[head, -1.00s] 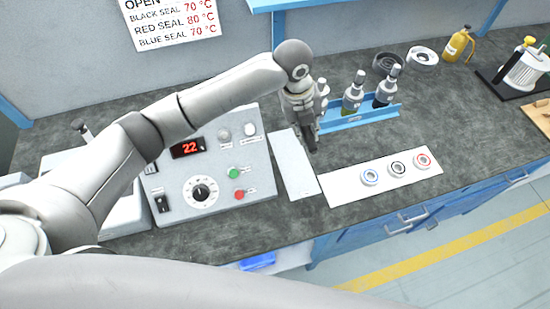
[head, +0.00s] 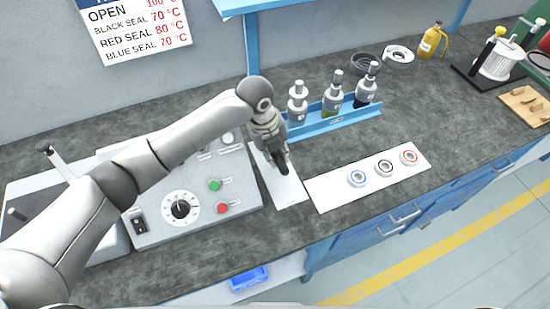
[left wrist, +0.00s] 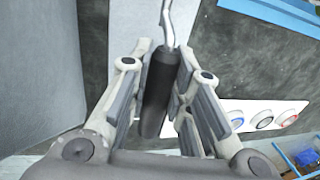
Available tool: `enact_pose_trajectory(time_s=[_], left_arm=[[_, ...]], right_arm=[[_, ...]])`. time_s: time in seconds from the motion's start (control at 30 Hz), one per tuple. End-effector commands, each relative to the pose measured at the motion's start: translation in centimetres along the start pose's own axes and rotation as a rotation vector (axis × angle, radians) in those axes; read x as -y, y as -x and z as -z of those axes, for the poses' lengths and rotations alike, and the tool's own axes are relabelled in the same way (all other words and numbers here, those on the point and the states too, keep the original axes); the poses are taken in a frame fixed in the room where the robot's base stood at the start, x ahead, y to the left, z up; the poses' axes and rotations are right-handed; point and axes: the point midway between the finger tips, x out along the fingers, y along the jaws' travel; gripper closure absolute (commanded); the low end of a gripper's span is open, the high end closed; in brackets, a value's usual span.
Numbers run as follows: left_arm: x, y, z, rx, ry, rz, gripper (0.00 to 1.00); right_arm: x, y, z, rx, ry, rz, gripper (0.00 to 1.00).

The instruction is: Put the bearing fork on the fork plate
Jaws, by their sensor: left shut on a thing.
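The bearing fork shows in the left wrist view as a black handle (left wrist: 156,92) with a bent metal shaft (left wrist: 167,24). My left gripper (head: 282,168) is shut on the handle, with a finger on each side in the left wrist view (left wrist: 160,68). The fork plate, a pale flat plate (head: 290,193), lies on the bench between the control box and the bearing strip. The gripper is over this plate in the head view; whether the fork touches it I cannot tell. The fork's far end is cut off by the wrist view's top edge. My right gripper is not in view.
The grey control box (head: 155,225) stands left of the plate. A white strip (head: 325,193) with blue, black and red sealed bearings lies right of it. A blue rack (head: 335,122) with three bottles stands behind. Dark bench is clear in front of the plate.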

Motion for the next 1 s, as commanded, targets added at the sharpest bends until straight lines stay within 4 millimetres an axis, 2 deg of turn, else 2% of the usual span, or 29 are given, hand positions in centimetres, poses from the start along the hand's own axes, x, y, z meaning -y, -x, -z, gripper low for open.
enact_pose_trajectory(time_s=[0.2, 0.57, 0.6, 0.77, 1.0], left_arm=[[-0.6, -2.9, 0.1, -0.001, 0.000, -0.002, 1.00], [-0.7, -3.4, 0.1, 0.000, -0.001, 0.001, 1.00], [-0.8, -3.5, 0.1, 0.000, -0.001, -0.001, 0.80], [-0.8, -3.5, 0.1, 0.000, -0.001, -0.001, 0.59], [-0.8, -3.5, 0.1, -0.001, 0.000, -0.002, 0.59]], right_arm=[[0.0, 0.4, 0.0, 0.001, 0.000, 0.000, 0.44], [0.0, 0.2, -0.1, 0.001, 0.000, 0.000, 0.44], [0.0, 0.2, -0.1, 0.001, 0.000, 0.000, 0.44], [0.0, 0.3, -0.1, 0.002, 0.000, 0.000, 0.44], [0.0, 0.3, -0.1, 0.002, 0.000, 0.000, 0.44]])
